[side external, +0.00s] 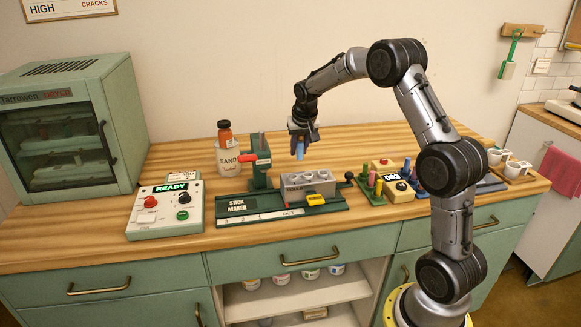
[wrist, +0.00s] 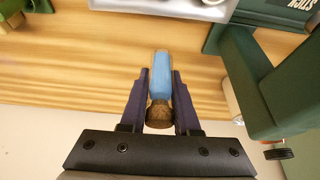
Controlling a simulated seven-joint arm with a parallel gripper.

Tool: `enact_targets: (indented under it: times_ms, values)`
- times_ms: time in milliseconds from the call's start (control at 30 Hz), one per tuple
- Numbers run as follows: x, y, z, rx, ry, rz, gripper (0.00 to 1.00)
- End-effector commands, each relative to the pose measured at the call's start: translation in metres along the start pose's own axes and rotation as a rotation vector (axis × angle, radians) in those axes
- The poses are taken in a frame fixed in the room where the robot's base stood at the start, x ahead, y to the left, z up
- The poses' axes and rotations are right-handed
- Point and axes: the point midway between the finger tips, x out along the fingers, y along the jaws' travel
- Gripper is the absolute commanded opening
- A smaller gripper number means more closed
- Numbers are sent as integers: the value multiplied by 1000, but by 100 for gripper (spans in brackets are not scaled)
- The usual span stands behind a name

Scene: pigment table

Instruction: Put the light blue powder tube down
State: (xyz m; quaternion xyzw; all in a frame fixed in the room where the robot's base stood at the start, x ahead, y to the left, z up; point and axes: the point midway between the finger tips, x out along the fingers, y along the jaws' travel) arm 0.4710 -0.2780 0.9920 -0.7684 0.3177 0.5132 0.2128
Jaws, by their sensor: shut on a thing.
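The light blue powder tube (side external: 300,151) is held in my gripper (side external: 301,138), hanging roughly upright above the wooden counter. In the wrist view the tube (wrist: 161,75) shows a blue body and a brown cap-like end (wrist: 160,114). The two dark fingers of my gripper (wrist: 160,90) are shut on it, one on each side. In the side view the tube is in the air, just behind and above the grey block (side external: 308,183) with round openings on the green stick maker base (side external: 250,208).
A green press with a red handle (side external: 250,158) stands left of the tube. A control box marked READY (side external: 165,210) is at left. A rack of coloured tubes (side external: 372,186) stands right. Bare counter (side external: 180,160) shows at back left.

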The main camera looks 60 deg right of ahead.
Motion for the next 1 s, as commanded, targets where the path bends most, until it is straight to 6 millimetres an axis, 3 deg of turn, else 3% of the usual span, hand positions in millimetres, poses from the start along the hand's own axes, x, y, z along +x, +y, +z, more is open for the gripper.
enact_targets:
  times_ms: [100,300,600,800,1000]
  values:
    - [27,-5,-11,0,-4,1,0]
    - [62,-11,-23,0,-1,1,0]
    - [84,-14,-29,0,0,1,0]
    - [108,-14,-17,1,-2,1,0]
    - [109,-14,-17,1,1,0,0]
